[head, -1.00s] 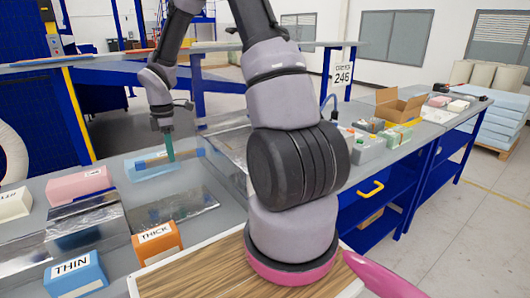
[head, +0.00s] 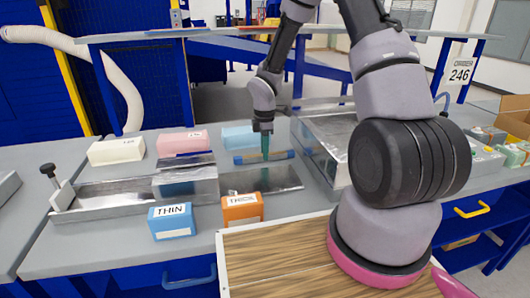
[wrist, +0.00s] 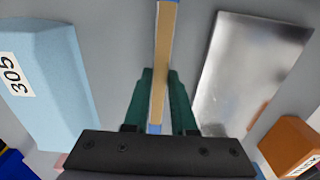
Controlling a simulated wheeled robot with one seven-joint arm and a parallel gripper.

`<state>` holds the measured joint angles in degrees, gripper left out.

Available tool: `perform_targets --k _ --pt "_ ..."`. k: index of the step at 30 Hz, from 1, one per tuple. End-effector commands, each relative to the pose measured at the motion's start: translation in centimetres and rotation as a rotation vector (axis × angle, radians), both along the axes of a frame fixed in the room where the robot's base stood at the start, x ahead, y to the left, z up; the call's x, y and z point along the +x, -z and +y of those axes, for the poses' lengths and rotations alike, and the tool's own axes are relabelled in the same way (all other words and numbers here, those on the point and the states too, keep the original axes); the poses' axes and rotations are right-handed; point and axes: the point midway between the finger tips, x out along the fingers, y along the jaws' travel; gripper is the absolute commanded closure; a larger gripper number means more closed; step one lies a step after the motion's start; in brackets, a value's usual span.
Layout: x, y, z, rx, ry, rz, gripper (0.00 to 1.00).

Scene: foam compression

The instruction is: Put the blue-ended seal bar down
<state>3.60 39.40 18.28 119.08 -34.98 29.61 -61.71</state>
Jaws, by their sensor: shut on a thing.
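The blue-ended seal bar (head: 250,158) is a slim tan bar with blue ends. In the head view it lies level between the light-blue block and a flat metal plate (head: 278,182). My gripper (head: 265,154) points down and is shut on the bar near its middle. In the wrist view the bar (wrist: 161,55) runs upright in the picture between the green fingers (wrist: 162,90). The light-blue block labelled 305 (wrist: 45,85) is on its left and the plate (wrist: 255,65) on its right. I cannot tell whether the bar touches the grey table.
An orange THICK block (head: 242,210) and blue THIN block (head: 172,222) stand in front. A pink block (head: 183,142) and cream block (head: 117,151) stand behind a metal channel (head: 110,192). A large metal-and-clear box (head: 318,150) is to the right. Bare grey table surrounds the bar.

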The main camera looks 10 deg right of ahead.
Motion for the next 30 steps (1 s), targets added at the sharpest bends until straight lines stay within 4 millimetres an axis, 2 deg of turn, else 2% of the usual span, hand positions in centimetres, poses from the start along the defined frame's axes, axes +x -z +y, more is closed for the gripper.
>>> perform_targets --k 11,12,13,14,25,30 --pt "0.0 0.6 0.0 0.0 0.0 -0.001 1.0" --pt "0.0 0.6 0.0 0.0 0.0 -0.002 0.64" --pt "0.0 0.6 0.0 0.0 0.0 -0.002 0.53" --pt "0.0 0.6 0.0 0.0 0.0 -0.002 0.46" --pt "0.0 0.2 0.0 0.0 0.001 -0.002 0.46" --pt "0.2 -2.2 0.0 0.001 0.001 -0.006 0.46"
